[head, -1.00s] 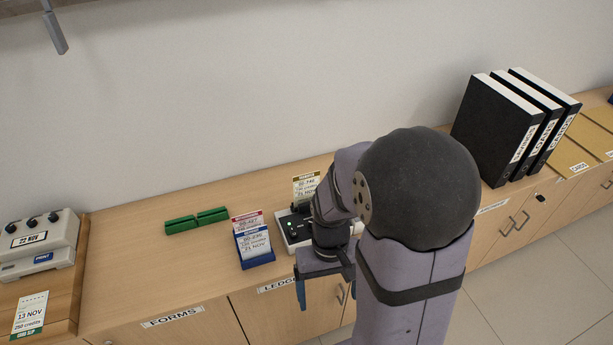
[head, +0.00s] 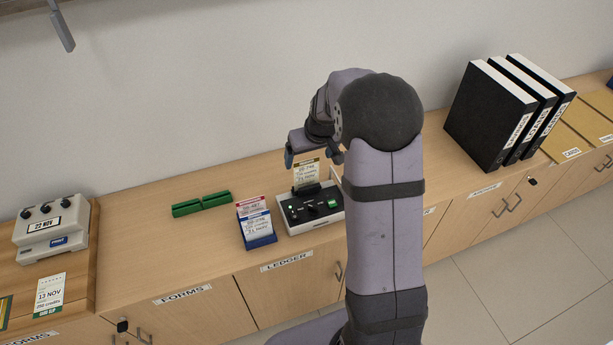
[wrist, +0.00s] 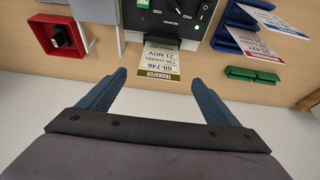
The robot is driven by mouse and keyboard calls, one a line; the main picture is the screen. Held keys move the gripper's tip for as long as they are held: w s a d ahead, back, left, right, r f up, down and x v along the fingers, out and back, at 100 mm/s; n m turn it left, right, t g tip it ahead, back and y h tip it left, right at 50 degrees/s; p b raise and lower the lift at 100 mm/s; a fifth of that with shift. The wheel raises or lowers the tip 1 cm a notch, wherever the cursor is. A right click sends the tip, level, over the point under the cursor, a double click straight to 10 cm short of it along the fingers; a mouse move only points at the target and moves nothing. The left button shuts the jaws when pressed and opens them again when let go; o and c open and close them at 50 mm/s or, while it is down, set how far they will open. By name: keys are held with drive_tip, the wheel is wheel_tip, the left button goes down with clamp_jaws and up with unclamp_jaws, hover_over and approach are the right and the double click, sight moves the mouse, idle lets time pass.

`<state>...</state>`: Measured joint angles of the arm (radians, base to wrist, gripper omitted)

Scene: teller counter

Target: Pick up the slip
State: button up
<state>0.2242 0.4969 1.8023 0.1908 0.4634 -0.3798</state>
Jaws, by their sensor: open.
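A white slip with an olive band reading TRANSFER (head: 306,174) stands upright in the back of a black-topped device (head: 311,212) on the counter. In the wrist view the slip (wrist: 161,60) sticks out of the device (wrist: 172,14) towards my gripper, its print upside down. My gripper (wrist: 160,77) is open, with one blue finger on each side of the slip's banded end and clear gaps. In the head view my gripper (head: 313,158) is beside the slip's top, and my arm hides part of the device's right side.
A blue holder (head: 260,241) with red- and blue-headed slips stands left of the device. Green blocks (head: 201,204) lie behind it. A printer-like machine (head: 50,232) and another slip (head: 50,292) are far left. Black binders (head: 490,115) stand right. The wrist view shows a red box (wrist: 62,36).

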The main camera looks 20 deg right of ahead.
sight(307, 163)
drive_tip(key=shift+x, duration=0.75)
drive_tip(key=shift+f+p, duration=0.1)
drive_tip(key=shift+p, duration=0.2)
drive_tip(key=shift+p+x, duration=1.2)
drive_tip(key=shift+x, duration=1.3)
drive_tip(key=shift+w, duration=0.15)
drive_tip(key=c, duration=1.5)
